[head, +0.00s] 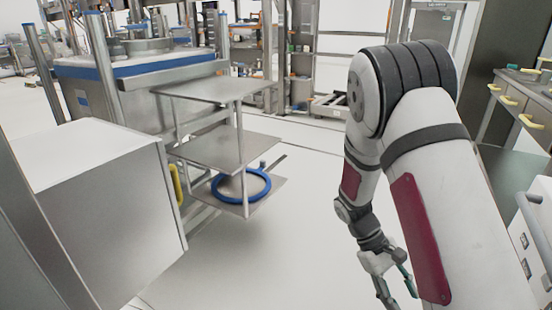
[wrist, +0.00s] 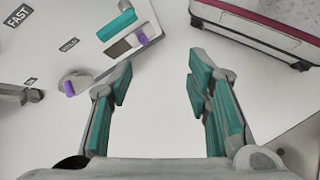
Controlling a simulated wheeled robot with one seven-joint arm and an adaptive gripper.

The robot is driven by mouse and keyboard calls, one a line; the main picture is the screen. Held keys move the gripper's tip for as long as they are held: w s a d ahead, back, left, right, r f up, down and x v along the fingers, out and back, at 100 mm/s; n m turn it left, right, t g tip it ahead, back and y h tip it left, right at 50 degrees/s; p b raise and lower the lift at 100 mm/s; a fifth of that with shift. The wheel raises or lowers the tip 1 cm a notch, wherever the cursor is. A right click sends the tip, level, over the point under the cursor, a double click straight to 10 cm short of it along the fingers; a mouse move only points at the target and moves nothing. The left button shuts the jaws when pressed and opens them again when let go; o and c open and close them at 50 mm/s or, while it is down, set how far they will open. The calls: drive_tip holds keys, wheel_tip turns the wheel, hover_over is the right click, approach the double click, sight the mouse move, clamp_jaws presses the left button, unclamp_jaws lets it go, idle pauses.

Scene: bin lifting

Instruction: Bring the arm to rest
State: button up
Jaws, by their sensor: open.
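My gripper (head: 398,290) hangs low at the bottom of the head view, below my bent arm, with its fingers pointing down. In the wrist view my gripper (wrist: 161,80) has its two teal-padded fingers spread wide apart, with nothing between them. Only a pale surface shows in the gap. My arm comes down from the right side of the head view and folds at the elbow. No bin is clearly seen in either view.
A metal shelf cart (head: 225,150) with a blue ring (head: 241,186) on its lowest shelf stands left of my arm. A grey box-like cabinet (head: 100,185) is at left. Drawers with yellow handles (head: 509,101) are at right. White floor (head: 290,235) between cart and arm is clear.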

drive_tip(key=s+a+r+m+t+y, duration=0.1)
drive_tip(key=s+a+r, duration=0.15)
drive_tip(key=r, duration=0.45)
drive_tip(key=s+a+r+m+t+y, duration=0.1)
drive_tip(key=s+r+y, duration=0.1)
drive_tip(key=s+r, duration=0.3)
drive_tip(key=s+a+r+m+t+y, duration=0.1)
drive_tip(key=s+a+r, duration=0.1)
drive_tip(key=r, duration=0.6)
drive_tip(key=s+a+r+m+t+y, duration=0.1)
drive_tip(key=s+a+r+t, duration=0.15)
drive_tip(key=s, duration=0.55)
drive_tip(key=s+a+r+m+t+y, duration=0.1)
drive_tip(key=s+a+r, duration=0.2)
drive_tip(key=s, duration=0.4)
wheel_tip(320, 180, up, 35)
drive_tip(key=t+p, duration=0.4)
drive_tip(key=p, duration=3)
drive_tip(key=shift+d, duration=0.45)
